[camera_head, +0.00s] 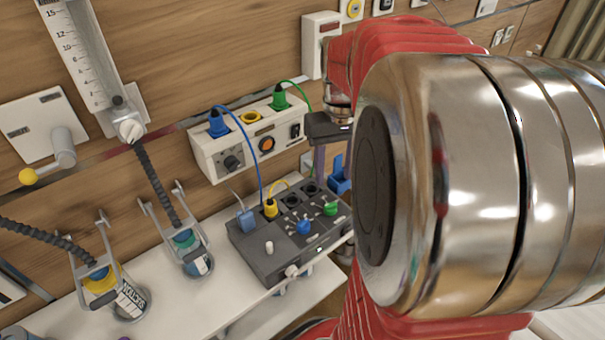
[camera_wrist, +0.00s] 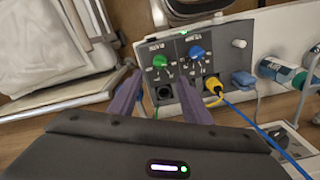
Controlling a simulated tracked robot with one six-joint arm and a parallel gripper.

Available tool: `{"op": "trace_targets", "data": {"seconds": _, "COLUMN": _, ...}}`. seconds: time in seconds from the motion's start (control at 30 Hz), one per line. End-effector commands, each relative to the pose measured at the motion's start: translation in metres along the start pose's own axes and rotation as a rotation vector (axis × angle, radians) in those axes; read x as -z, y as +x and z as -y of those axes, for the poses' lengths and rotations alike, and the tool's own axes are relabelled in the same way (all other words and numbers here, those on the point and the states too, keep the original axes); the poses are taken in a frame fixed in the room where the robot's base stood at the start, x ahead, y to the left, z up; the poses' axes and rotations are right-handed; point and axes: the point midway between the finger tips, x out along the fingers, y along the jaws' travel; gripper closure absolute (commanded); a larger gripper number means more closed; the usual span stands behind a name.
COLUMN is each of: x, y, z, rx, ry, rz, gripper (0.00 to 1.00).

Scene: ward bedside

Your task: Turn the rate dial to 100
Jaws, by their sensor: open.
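A dark grey box (camera_head: 270,255) on the white shelf carries a blue dial (camera_head: 304,227) and a green dial (camera_head: 331,209), each ringed by white marks. In the wrist view the green dial (camera_wrist: 160,61) is at the left and the blue dial (camera_wrist: 197,52) at the right. Their labels and settings are too small to read, so I cannot tell which is the rate dial. My gripper (camera_wrist: 160,80) is open and empty; its two purple fingers point toward the box, apart from both dials. In the head view my gripper (camera_head: 319,160) is partly hidden by my arm.
A yellow plug (camera_head: 270,208) and a blue connector (camera_head: 245,218) with cables sit at the box's back left. A white wall panel (camera_head: 215,155) with a black knob (camera_head: 232,162) is behind it. Two canisters (camera_head: 197,262) (camera_head: 128,300) stand to the left, with hoses.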

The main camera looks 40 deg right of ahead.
Motion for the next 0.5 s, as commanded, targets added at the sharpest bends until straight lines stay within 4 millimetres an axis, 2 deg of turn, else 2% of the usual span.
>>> {"op": "trace_targets", "data": {"seconds": 0.5, "x": -0.001, "y": 0.081, "z": 0.000, "rx": 0.001, "ry": 0.000, "rz": 0.004, "gripper": 0.56}}
